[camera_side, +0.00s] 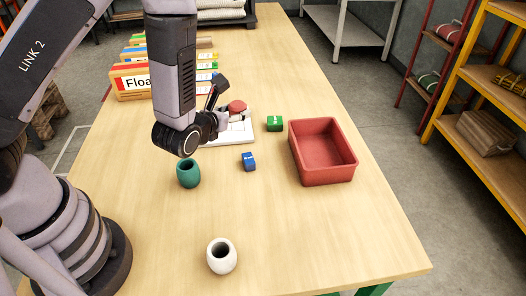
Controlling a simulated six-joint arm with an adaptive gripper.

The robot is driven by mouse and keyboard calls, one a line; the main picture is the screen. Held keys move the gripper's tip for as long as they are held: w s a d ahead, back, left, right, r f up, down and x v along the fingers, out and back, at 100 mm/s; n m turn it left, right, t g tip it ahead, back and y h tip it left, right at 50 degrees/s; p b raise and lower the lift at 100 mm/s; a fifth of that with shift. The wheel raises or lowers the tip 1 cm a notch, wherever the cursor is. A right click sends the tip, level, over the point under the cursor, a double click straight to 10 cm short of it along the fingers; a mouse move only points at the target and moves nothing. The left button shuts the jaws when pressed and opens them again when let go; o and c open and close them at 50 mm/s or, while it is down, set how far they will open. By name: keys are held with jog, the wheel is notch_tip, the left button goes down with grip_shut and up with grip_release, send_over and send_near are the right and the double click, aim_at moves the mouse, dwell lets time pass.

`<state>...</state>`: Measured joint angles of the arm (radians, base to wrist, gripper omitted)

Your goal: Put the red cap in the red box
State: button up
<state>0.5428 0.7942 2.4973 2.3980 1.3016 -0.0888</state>
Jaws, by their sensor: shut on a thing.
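The red cap (237,106) is a small round red piece at the end of my gripper (229,113), above or at a white board on the table. My gripper is shut on the red cap; the arm hides part of the fingers. The red box (323,174) is an open red tray on the right side of the table. It looks empty inside. My gripper is to the left of the red box and farther back, apart from it.
A white board (239,137) lies under my gripper. A teal pot (188,173) and a white pot (222,256) stand nearer. Boxes marked "Floa" (131,84) stand at back left.

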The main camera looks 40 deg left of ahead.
jog(key=w+a+r+n+g+y, duration=0.1)
jog(key=w+a+r+n+y, duration=0.15)
jog(key=a, duration=0.65)
jog(key=s+d+f+m+h, duration=0.3)
jog(key=s+d, duration=0.1)
jog(key=d, duration=0.4)
jog(key=s+d+f+m+h, duration=0.3)
jog(key=s+d+h, duration=0.1)
jog(key=d, duration=0.4)
jog(key=s+d+f+m+h, duration=0.3)
jog(key=s+d, duration=0.2)
jog(key=d, duration=0.4)
jog(key=shift+s, duration=0.35)
jog(key=shift+d+f+t, duration=0.1)
jog(key=shift+f+t, duration=0.05)
jog(key=shift+t, duration=0.15)
send_over(321, 229)
jog(key=s, duration=0.1)
jog(key=f, duration=0.8)
jog(key=shift+a+f, duration=0.2)
jog(key=shift+a, duration=0.2)
jog(key=shift+w+d+f, duration=0.1)
jog(key=shift+f, duration=0.1)
jog(key=shift+w+d+f, duration=0.15)
jog(key=shift+w+f, duration=0.05)
jog(key=shift+f, duration=0.75)
jog(key=shift+w+d+f, duration=0.15)
jog(key=shift+f, duration=0.8)
